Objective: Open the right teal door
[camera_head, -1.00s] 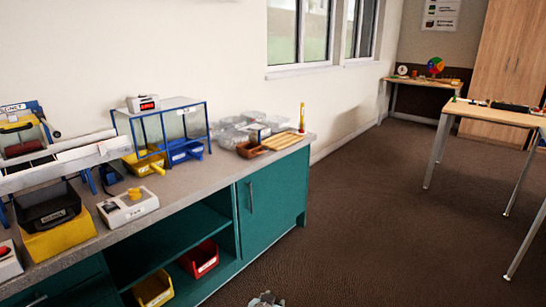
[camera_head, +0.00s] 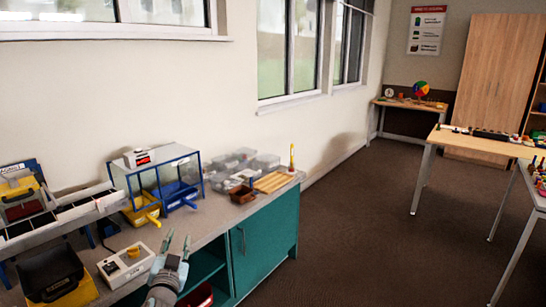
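The right teal door (camera_head: 265,246) is at the right end of the teal cabinet under the grey counter. It looks shut, with a vertical dark handle (camera_head: 242,241) near its left edge. My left gripper (camera_head: 177,244) is raised in front of the counter, left of the door and apart from the handle. Its two fingers point up and are spread, with nothing between them. My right gripper is not in view.
Left of the door is an open shelf bay with a red bin (camera_head: 198,296). The brown floor (camera_head: 350,240) right of the cabinet is clear.

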